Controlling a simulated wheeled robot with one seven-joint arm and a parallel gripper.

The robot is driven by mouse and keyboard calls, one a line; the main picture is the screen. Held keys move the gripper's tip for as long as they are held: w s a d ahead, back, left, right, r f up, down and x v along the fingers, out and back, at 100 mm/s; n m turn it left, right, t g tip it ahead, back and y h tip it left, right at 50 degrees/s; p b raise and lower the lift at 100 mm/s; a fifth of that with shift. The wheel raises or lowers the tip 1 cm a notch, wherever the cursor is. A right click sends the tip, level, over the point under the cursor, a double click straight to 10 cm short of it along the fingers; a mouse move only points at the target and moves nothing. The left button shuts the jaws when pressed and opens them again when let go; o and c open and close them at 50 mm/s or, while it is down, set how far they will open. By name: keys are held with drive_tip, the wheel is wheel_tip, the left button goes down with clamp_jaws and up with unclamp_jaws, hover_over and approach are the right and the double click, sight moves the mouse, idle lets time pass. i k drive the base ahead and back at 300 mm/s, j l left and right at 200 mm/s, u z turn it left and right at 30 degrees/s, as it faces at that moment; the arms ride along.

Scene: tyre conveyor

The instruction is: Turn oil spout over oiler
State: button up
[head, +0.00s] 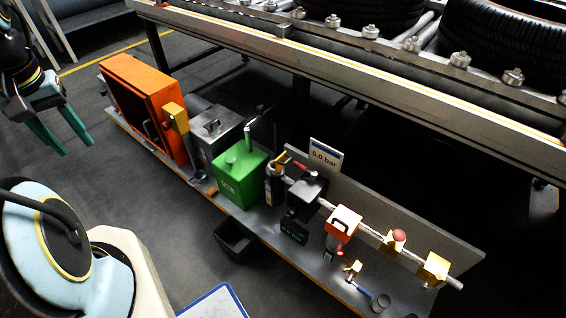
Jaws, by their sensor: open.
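My gripper (75,147) is at the upper left, with two teal fingers apart and nothing between them. It is in the air over the floor, left of the bench and apart from everything on it. A green box (240,176) with small white lettering stands mid-bench; a short green upright piece (248,140) rises from its top. A thin dark upright (275,126) with a side arm is just behind it. I cannot tell for certain which part is the oil spout. The oiler is not clearly identifiable; an orange-and-white unit (343,222) sits on the pipe to the right.
An orange cabinet (147,101) and grey box (212,136) stand left of the green box. A black bin (236,238) is at the bench's front edge. The conveyor frame (380,90) runs overhead behind. Floor in front is partly clear.

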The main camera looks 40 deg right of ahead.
sight(260, 108)
drive_tip(key=i, duration=0.95)
